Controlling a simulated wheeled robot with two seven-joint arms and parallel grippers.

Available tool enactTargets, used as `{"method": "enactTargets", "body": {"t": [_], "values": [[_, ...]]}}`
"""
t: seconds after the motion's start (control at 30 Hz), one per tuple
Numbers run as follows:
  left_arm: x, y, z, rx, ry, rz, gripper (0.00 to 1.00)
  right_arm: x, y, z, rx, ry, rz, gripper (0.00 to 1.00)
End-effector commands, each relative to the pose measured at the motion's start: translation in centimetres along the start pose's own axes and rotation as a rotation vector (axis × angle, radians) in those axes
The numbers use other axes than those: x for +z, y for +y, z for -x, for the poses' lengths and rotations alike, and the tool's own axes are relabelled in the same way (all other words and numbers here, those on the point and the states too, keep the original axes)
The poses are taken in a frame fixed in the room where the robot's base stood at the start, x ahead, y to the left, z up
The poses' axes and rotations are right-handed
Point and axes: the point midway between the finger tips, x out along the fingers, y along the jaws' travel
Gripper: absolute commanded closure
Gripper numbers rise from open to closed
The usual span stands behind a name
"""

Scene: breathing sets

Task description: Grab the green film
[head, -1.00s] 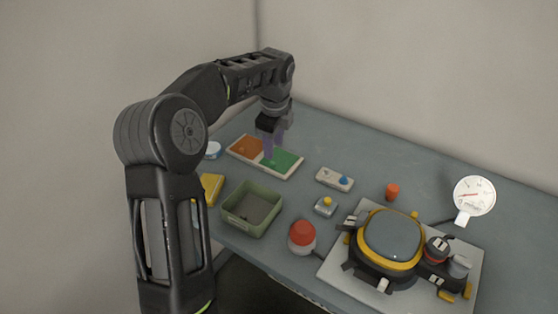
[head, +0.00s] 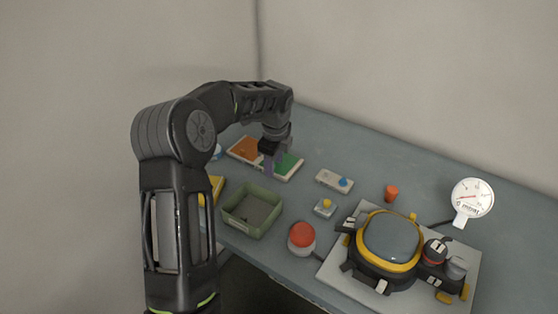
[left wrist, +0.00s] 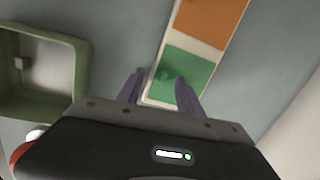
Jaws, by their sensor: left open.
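The green film (head: 288,165) is a flat square on the right half of a pale board (head: 270,174). In the left wrist view the green film (left wrist: 187,70) shows a small green knob on its left part. My left gripper (head: 272,167) is over the board's near edge at the green film. In the left wrist view the left gripper (left wrist: 160,82) is open, with its purple fingers apart and the near part of the film between them. Nothing is held. Whether the fingertips touch the board cannot be told. My right gripper is not in view.
An orange film (head: 243,148) lies on the board's other half. A green open tray (head: 232,221) stands just in front.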

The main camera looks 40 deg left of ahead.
Motion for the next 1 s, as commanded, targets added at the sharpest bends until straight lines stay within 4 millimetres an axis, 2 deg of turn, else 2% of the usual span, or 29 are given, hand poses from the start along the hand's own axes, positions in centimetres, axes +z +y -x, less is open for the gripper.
{"method": "enactTargets", "body": {"t": [0.6, 1.0], "values": [[0.00, 0.00, -0.13, 0.000, 0.000, 0.000, 0.58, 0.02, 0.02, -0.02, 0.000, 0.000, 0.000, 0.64], [0.00, 0.00, -0.13, 0.000, 0.000, 0.000, 0.90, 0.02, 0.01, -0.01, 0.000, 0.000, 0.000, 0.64]]}}
